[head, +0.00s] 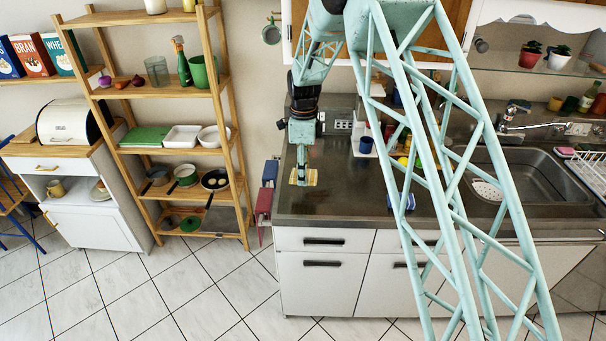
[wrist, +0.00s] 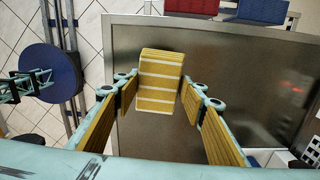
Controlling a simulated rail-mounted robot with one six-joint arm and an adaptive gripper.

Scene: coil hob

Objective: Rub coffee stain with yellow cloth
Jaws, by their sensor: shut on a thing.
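The yellow cloth with pale stripes (wrist: 160,80) is between the fingers of my gripper (wrist: 160,98) in the wrist view. In the head view the cloth (head: 303,178) shows as a small yellow patch at the tip of my gripper (head: 302,170), over the left part of the dark worktop (head: 335,205). My gripper points down and is shut on the cloth. I cannot tell whether the cloth touches the worktop. I cannot make out the coffee stain in either view.
Red and blue cloths (head: 264,203) hang at the worktop's left end. A blue mug (head: 366,145) stands to the right of my gripper. The sink (head: 520,175) is further right, partly behind my arm. The worktop's front left is clear.

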